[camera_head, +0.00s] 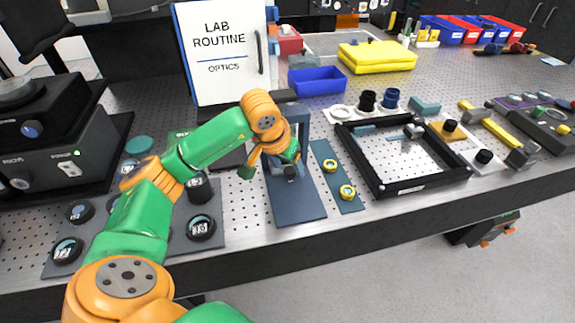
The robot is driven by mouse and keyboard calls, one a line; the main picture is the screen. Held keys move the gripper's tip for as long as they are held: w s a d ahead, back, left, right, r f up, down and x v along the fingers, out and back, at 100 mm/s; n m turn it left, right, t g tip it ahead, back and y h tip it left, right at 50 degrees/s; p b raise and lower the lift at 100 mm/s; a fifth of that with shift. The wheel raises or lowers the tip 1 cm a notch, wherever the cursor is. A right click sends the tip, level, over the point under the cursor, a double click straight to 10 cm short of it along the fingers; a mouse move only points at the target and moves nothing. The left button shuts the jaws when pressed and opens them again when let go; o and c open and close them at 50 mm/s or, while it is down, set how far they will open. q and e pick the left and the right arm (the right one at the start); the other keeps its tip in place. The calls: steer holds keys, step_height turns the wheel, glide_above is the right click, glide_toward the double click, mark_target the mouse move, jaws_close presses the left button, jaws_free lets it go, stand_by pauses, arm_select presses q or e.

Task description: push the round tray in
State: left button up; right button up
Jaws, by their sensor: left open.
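A blue-grey upright instrument with a flat base plate (298,205) stands near the front edge of the bench, in the middle of the head view; it looks like the interferometer. My left gripper (270,164) is at its column, pointing down and open, in front of its middle part. The gripper and wrist cover much of the instrument. A small dark part (290,172) shows just beside the fingers. I cannot make out the round tray clearly, nor whether the gripper touches it. My right gripper is not in view.
A slim plate with yellow rings (337,172) lies just right of the instrument. A black frame (425,183) is farther right. A mat with dark round parts (220,243) lies left, partly under my arm. A "LAB ROUTINE" board (222,50) and blue bin (318,80) stand behind.

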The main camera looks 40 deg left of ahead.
arm_select(q)
steer(key=v, duration=0.7)
steer(key=shift+b, duration=0.45)
